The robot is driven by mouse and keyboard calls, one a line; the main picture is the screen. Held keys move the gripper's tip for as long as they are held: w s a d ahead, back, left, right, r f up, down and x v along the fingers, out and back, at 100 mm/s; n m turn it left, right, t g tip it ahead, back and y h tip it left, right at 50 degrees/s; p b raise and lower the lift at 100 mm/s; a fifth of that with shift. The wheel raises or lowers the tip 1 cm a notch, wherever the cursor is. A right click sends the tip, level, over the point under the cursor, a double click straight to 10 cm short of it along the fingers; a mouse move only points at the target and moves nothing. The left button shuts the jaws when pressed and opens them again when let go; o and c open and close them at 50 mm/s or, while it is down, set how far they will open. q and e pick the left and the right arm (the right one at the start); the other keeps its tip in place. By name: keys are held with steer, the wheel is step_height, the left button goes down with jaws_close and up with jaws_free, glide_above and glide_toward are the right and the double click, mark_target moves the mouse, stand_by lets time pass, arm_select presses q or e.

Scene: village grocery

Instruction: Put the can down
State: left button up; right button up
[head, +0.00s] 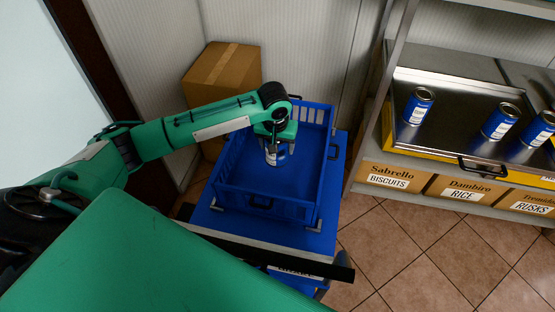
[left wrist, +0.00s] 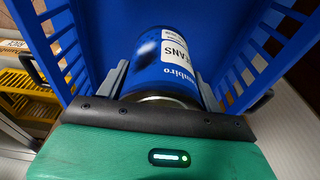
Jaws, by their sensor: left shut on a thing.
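A blue can with a white label (head: 275,155) is inside the blue crate (head: 232,202). My left gripper (head: 275,148) reaches down into the crate and is shut on the can near its top. In the left wrist view the can (left wrist: 160,62) sits between the two fingers of my left gripper (left wrist: 160,88), with its label partly readable. The crate's slatted walls (left wrist: 262,50) rise on both sides. I cannot tell whether the can touches the crate floor. My right gripper is not in view.
The crate stands on a blue platform (head: 329,205). A cardboard box (head: 222,66) stands behind it by the wall. At right, a shelf holds a metal tray (head: 455,115) with several blue cans (head: 418,106) above labelled boxes (head: 395,178). Tiled floor (head: 390,255) lies between.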

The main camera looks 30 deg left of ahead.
mark_target(277, 160)
arm_select(q)
step_height(277, 160, down, 7)
steer(key=shift+f, duration=0.2)
stand_by(0.3)
steer(key=o, duration=1.3)
steer(key=shift+f, duration=0.15)
steer(key=r, duration=0.4)
steer(key=s+r, duration=0.1)
steer(key=r, duration=0.7)
steer(key=shift+s+d+r, duration=0.1)
steer(key=shift+s+d, duration=0.1)
steer(key=shift+s, duration=0.2)
